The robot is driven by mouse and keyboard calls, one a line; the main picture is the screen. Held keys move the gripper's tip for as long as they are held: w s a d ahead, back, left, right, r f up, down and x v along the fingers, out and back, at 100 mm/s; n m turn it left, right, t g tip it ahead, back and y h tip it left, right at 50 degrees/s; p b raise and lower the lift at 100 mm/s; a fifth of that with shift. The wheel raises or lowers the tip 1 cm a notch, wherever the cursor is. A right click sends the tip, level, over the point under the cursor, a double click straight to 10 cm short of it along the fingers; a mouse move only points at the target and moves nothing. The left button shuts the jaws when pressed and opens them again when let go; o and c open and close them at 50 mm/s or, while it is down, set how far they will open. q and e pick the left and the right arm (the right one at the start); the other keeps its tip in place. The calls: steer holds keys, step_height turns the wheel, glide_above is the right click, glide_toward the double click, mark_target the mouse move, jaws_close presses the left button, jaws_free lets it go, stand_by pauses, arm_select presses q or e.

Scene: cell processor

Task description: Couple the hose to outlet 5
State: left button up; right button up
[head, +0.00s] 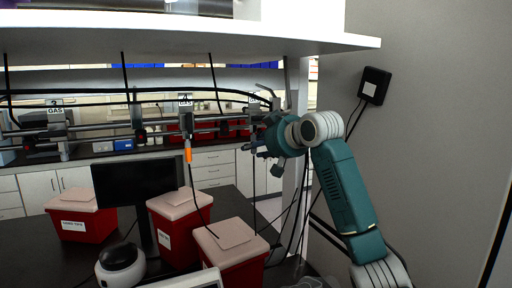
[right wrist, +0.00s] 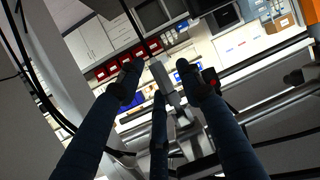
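A grey gas rail runs across the head view, with labelled outlets. Outlet 3 (head: 56,110) is at the left and outlet 4 (head: 186,104) at the middle. A further label (head: 254,101) beside my right gripper is partly covered, and its number is unreadable. A black hose with an orange end (head: 188,155) hangs below outlet 4. My right gripper (head: 254,147) is at the rail's right end, its fingers pointing left. In the right wrist view its dark fingers (right wrist: 158,80) are spread around a grey fitting (right wrist: 162,76); contact is unclear. My left gripper is out of view.
Red bins with pale lids (head: 240,262) and a dark monitor (head: 134,182) stand on the black bench below the rail. A white shelf (head: 180,36) is above. A thin dark line (head: 254,200) hangs below my right gripper. A grey wall is at the right.

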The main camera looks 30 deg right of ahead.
steer(key=v, duration=1.1)
steer(key=shift+s, duration=0.25)
steer(key=shift+r, duration=0.15)
